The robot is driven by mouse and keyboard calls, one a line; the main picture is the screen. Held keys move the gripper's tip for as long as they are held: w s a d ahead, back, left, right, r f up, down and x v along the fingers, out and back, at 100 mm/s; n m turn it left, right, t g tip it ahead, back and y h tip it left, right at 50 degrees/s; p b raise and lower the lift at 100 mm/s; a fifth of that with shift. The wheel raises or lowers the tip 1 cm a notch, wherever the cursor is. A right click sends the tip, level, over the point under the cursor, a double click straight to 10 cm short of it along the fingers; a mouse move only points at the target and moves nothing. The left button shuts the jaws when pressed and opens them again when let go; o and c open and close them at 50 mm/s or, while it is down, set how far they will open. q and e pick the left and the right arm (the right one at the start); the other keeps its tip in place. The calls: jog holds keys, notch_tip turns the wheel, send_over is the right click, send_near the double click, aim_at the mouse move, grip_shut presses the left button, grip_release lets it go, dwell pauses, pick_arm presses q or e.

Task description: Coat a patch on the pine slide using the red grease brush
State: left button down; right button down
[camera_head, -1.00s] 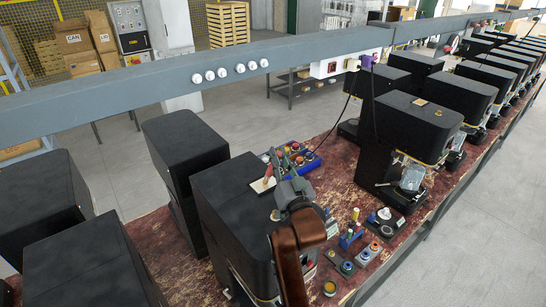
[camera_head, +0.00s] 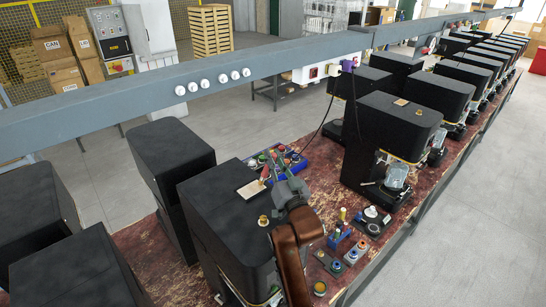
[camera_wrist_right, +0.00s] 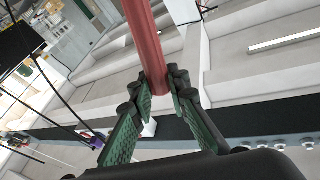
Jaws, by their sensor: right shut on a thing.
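The pine slide (camera_head: 249,191) is a pale, flat rectangular piece on top of a black machine, left of my right gripper. My right gripper (camera_head: 275,173) is shut on the red grease brush (camera_head: 264,172). In the right wrist view the green-padded fingers (camera_wrist_right: 151,100) close around the red handle (camera_wrist_right: 147,40). In the head view the brush's lower end is at the right end of the slide; I cannot tell whether it touches. The bristles and any grease on the slide are too small to make out. My left gripper is out of view.
The black machine top (camera_head: 206,197) around the slide is mostly bare, with a brass knob (camera_head: 263,220) near my wrist. A blue tray of coloured pieces (camera_head: 290,160) lies behind the gripper. A grey rail (camera_head: 150,100) runs across behind the machines.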

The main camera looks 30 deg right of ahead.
jog(key=s+a, duration=0.1)
jog(key=a, duration=0.6)
jog(key=shift+a+p, duration=0.35)
jog(key=shift+p, duration=0.05)
jog(key=shift+r, duration=0.1)
dwell(0.3)
notch_tip(320, 180, up, 6)
jog(key=p, duration=0.4)
dwell(0.4)
